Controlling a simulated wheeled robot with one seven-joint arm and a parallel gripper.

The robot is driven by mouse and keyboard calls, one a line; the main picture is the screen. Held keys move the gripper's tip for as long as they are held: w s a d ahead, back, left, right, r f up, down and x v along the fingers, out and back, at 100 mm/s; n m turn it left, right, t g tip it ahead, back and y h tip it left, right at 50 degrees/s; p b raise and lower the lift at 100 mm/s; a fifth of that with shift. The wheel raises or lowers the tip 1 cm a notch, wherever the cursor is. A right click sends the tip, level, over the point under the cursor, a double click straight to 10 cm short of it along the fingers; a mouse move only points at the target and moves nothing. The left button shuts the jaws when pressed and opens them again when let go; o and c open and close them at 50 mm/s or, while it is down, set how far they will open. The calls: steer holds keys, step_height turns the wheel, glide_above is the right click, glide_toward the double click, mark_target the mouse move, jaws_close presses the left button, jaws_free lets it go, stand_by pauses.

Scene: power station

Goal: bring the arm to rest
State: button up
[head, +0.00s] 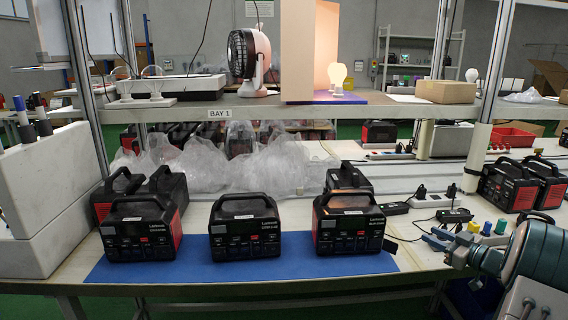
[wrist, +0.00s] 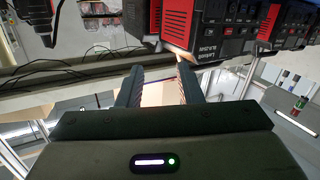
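My arm reaches in from the lower right of the head view, over the right end of the bench (head: 405,277). My gripper (head: 440,240) is at its far end, near the bench's front edge and right of the blue mat. In the wrist view, the two fingers of my gripper (wrist: 159,72) stand apart with a clear gap between them. Nothing shows between the fingers. Part of the gripper is hidden behind the arm in the head view.
Black power stations (head: 245,228) stand on a blue mat (head: 190,265). More power stations (head: 508,184) stand at right. A shelf (head: 190,111) crosses above the bench.

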steer(key=w+a+r+m+h+p, duration=0.2)
steer(key=a+r+h, duration=0.15)
steer(key=r, duration=0.25)
steer(key=w+a+r+m+h+p, duration=0.1)
steer(key=a+r+m+h+p, duration=0.1)
steer(key=r+h, duration=0.35)
steer(key=s+a+r+m+g+h+p, duration=0.1)
steer(key=s+a+r+m+h+p, duration=0.15)
steer(key=s+a+r, duration=0.25)
steer(key=s+a+g+y+p, duration=0.1)
steer(key=s+a+g+p, duration=0.1)
steer(key=s+a, duration=0.4)
steer(key=s+a+f+m+g+y+p, duration=0.1)
steer(key=s+a+g, duration=0.4)
steer(key=s, duration=0.9)
steer(key=s+a+f+g+y+p, duration=0.1)
steer(key=s+a+g+p, duration=0.2)
steer(key=s+a, duration=0.5)
steer(key=s+g, duration=0.1)
steer(key=s, duration=0.1)
steer(key=shift+s+a+f+p, duration=0.15)
steer(key=shift+s+p, duration=0.2)
steer(key=shift+s, duration=0.05)
steer(key=shift+m, duration=0.25)
